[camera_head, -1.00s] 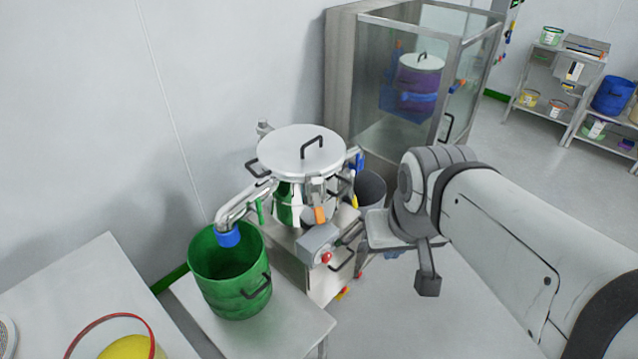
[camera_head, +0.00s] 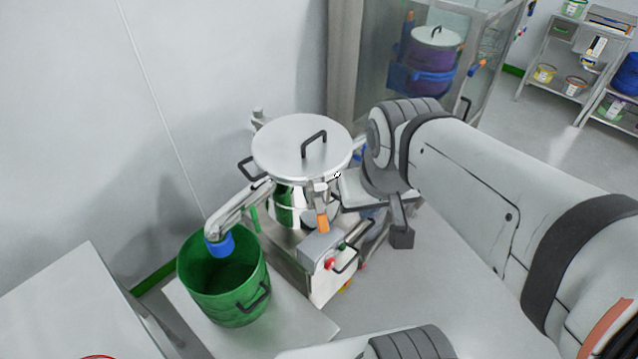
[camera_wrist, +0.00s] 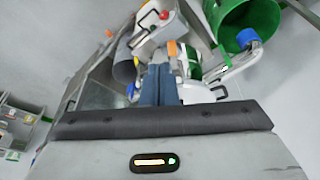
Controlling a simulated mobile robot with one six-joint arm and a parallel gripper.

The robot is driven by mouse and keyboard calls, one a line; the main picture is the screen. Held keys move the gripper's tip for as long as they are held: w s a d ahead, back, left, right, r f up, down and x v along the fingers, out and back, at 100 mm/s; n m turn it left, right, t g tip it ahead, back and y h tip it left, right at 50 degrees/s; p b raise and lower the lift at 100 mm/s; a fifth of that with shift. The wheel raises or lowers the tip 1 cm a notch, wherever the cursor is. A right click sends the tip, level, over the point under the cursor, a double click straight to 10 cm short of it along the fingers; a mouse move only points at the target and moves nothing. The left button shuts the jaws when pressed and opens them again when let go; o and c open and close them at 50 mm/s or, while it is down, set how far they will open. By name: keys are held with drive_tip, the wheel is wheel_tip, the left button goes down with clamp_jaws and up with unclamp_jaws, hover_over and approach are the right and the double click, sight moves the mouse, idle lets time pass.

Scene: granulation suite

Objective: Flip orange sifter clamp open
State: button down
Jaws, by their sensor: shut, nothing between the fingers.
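The sifter (camera_head: 290,150) is a steel drum with a round lid and black lid handle. Its orange clamp tab (camera_head: 322,221) hangs down at the front right, below a silver bracket under the lid rim. In the wrist view the orange tab (camera_wrist: 172,48) shows just beyond my fingertips. My gripper (camera_wrist: 162,68) is shut and empty, its blue-grey fingers together and pointing toward the clamp side of the sifter. In the head view my gripper's body (camera_head: 362,190) is close to the sifter's right side. I cannot tell whether the fingertips touch the clamp.
A green bin (camera_head: 225,285) stands under the blue-tipped spout (camera_head: 220,244). A grey control box with a red button (camera_head: 330,264) sits below the clamp. A glass cabinet (camera_head: 385,45) stands behind, shelves (camera_head: 560,90) at the far right.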

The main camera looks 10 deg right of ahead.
drive_tip(key=shift+s, duration=0.1)
drive_tip(key=m+g+y+b, duration=0.1)
drive_tip(key=m+y+b, duration=1.15)
drive_tip(key=b, duration=1.55)
approach(321, 215)
drive_tip(key=d+f+n+y, duration=0.2)
drive_tip(key=d+f+y, duration=0.15)
drive_tip(key=f, duration=0.25)
drive_tip(key=f+x, duration=0.1)
drive_tip(key=x, duration=0.8)
drive_tip(key=shift+h+b, duration=0.35)
drive_tip(key=shift+h, duration=0.05)
drive_tip(key=shift+r, duration=0.1)
